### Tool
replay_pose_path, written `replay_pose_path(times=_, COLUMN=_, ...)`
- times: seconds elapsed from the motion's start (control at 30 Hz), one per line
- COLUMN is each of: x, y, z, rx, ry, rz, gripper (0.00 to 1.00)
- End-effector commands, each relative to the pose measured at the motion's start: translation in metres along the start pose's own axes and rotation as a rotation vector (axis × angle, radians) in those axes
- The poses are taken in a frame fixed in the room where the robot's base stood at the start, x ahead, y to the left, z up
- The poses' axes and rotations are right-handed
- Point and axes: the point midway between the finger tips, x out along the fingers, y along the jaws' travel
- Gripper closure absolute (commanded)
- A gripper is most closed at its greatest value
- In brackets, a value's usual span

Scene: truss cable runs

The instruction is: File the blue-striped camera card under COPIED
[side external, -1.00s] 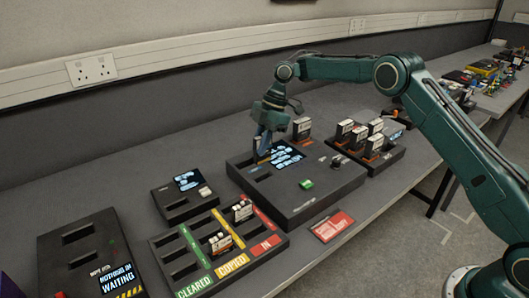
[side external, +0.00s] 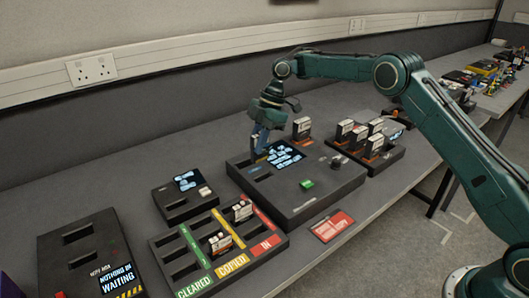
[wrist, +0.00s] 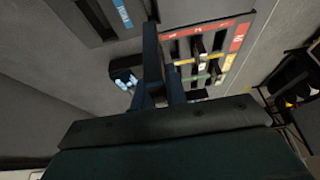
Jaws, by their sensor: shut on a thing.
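My gripper (side external: 260,137) is shut on a small card (side external: 258,151), white with a dark part, over the back left of the black box with a lit screen. The fingers hide most of the card, so its stripe cannot be read. I cannot tell whether its lower end is in a slot. The sorting tray (side external: 283,240) stands in front, with green CLEARED, yellow COPIED (side external: 233,263) and red IN labels. One card (side external: 219,243) stands between its green and yellow strips, another (side external: 242,211) between yellow and red. In the wrist view my gripper's fingers (wrist: 160,85) overlap the tray (wrist: 250,30).
The black box (side external: 320,195) has a green button and a knob. A white card (side external: 301,127) stands behind it. A rack (side external: 385,158) of several cards is at its right. A small screen box (side external: 172,208), a NOTHING IN WAITING box (side external: 75,250) and a red placard (side external: 333,228) lie around.

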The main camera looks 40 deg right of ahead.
Motion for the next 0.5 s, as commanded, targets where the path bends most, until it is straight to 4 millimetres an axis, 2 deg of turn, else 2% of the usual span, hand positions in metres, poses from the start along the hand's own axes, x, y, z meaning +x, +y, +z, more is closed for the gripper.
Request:
replay_pose_path(times=0.27, x=0.027, y=-0.012, z=-0.055, rx=0.000, ry=0.016, rz=-0.009, gripper=1.00)
replay_pose_path(times=0.5, x=0.063, y=-0.038, z=-0.121, rx=0.003, ry=0.019, rz=-0.013, gripper=1.00)
